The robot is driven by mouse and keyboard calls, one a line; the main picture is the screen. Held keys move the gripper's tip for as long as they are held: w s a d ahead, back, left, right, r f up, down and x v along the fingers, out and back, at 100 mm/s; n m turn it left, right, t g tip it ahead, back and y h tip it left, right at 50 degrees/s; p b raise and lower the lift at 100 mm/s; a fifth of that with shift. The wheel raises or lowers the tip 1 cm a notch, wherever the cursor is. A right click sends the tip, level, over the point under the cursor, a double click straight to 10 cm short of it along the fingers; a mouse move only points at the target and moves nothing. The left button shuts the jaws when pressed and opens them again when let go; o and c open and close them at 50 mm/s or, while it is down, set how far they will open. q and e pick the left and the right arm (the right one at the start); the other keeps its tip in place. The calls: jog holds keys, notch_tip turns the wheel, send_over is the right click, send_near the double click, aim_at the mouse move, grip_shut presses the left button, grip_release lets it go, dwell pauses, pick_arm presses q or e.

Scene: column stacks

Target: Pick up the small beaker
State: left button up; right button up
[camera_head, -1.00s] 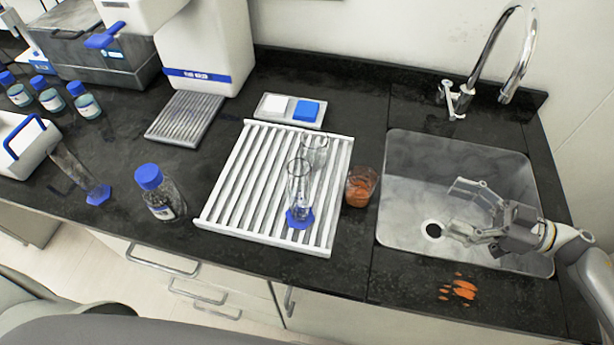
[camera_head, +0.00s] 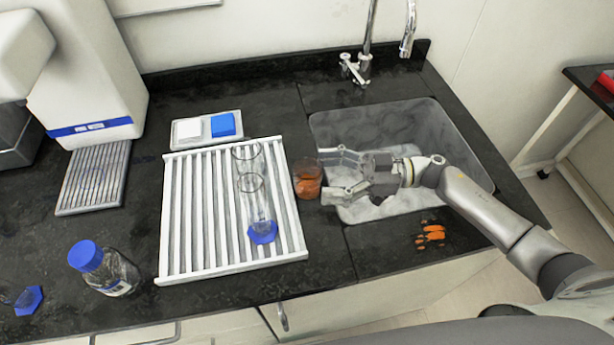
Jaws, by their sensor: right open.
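The small beaker (camera_head: 307,180) is a short clear glass with orange-brown contents. It stands upright on the black counter between the white ribbed rack and the sink. My right gripper (camera_head: 326,174) is open, its fingers pointing left over the sink's left edge. The fingertips are close to the beaker's right side; I cannot tell whether they touch it. Nothing is held in it. My left gripper is not in view.
The white ribbed rack (camera_head: 183,222) holds a glass cylinder with a blue base (camera_head: 262,232) and another clear glass (camera_head: 246,156). A blue-capped bottle (camera_head: 105,269) stands left. The sink (camera_head: 452,150) lies under my right arm. Orange spill marks (camera_head: 431,235) are on the counter.

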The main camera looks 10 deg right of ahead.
aim_at(308, 177)
jog(key=a, duration=0.2)
jog(key=w+a+p, duration=0.1)
jog(key=a, duration=0.1)
jog(key=shift+a+f, duration=0.1)
jog(key=shift+a, duration=0.15)
jog(key=shift+s, duration=0.1)
jog(key=c, duration=1.1)
